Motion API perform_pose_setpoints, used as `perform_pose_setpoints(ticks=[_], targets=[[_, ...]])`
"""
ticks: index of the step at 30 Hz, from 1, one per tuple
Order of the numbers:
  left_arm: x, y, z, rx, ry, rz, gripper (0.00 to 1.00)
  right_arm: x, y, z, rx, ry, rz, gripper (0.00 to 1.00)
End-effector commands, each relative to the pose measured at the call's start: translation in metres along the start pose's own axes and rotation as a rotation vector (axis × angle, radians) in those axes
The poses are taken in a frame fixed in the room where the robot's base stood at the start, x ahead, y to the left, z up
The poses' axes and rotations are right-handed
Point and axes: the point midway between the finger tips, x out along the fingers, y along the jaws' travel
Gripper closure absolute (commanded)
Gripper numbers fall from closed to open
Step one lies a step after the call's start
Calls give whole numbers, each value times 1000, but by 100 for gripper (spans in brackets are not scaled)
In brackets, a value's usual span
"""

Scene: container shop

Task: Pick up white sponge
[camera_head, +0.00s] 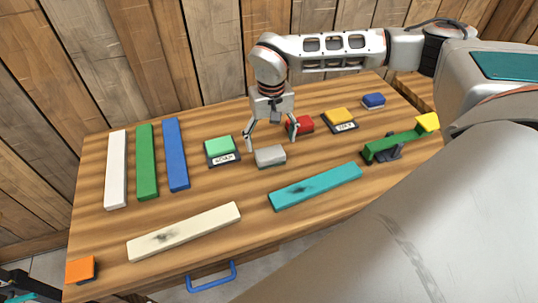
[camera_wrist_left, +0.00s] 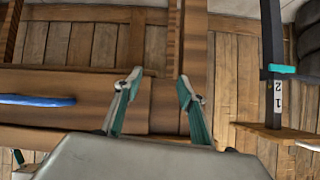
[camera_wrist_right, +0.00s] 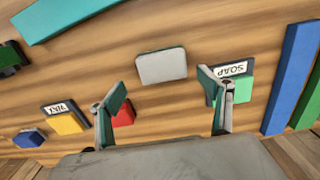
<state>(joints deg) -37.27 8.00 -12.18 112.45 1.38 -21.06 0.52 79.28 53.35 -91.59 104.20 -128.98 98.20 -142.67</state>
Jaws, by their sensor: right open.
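The white sponge, a small greyish-white block (camera_head: 270,156), lies on the wooden table between a green block and a red block. It also shows in the right wrist view (camera_wrist_right: 162,66), ahead of the fingertips. My right gripper (camera_head: 272,143) is open and empty, pointing down with its fingers spread on either side of the sponge's far side. In the right wrist view its fingertips (camera_wrist_right: 160,92) stand apart, with the sponge beyond them. My left gripper (camera_wrist_left: 158,85) is open and empty, low beside the table's drawer front.
A green block (camera_head: 218,145) on a SOAP label is left of the sponge; a red block (camera_head: 300,125) and a yellow block (camera_head: 339,116) are right. A teal plank (camera_head: 315,187) and cream plank (camera_head: 185,232) lie nearer. A blue drawer handle (camera_head: 211,277) projects in front.

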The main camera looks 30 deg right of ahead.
Motion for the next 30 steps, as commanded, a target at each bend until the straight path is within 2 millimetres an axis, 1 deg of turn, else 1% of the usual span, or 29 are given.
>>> perform_pose_setpoints(ticks=[3, 7, 10, 14, 20, 21, 23, 24, 25, 30], targets=[[-1, 1, 3, 0, -6, 1, 60, 13, -2, 4, 0, -2, 0, 22], [-1, 0, 2, 0, -7, 1, 60, 32, -5, 8, 0, -4, -1, 22], [-1, 0, 2, 0, -6, 1, 60, 44, -5, 7, 3, -2, -1, 22], [-1, 0, 0, 0, -4, 1, 60, 51, -5, 7, 2, 0, -3, 22], [-1, -1, -3, 1, 2, 0, 60, 52, -5, 7, 1, 1, -3, 22], [-1, -1, -4, 1, 3, -1, 60, 52, -5, 7, 1, 1, -3, 27], [-1, -1, -5, 1, 5, -1, 60, 52, -5, 7, 1, 1, -3, 42], [-1, -1, -5, 1, 5, -1, 60, 52, -5, 7, 1, 0, -3, 53], [-1, -1, -5, 1, 5, -1, 60, 52, -5, 7, 1, 0, -3, 60], [-1, -1, -5, 1, 5, -1, 60, 52, -5, 7, 1, 0, -3, 60]])
